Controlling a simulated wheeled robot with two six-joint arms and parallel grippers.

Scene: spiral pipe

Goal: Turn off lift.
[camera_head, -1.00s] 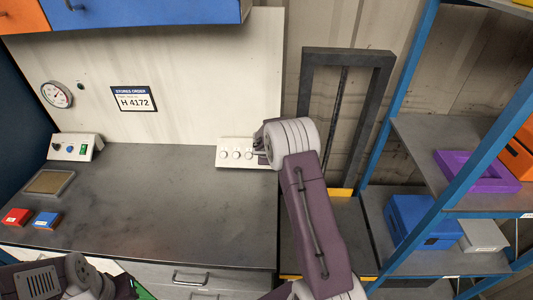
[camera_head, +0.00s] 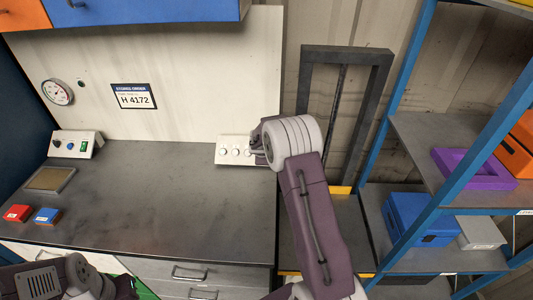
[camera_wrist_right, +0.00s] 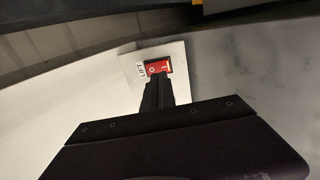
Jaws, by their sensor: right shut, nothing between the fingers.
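A dark upright lift frame (camera_head: 383,100) with a yellow-edged platform stands right of the worktop (camera_head: 170,205). A blue shelf rack holds a purple tray (camera_head: 450,160) and a blue box (camera_head: 410,215). Another switch box (camera_head: 75,144) is at the left. The middle of the worktop is clear.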

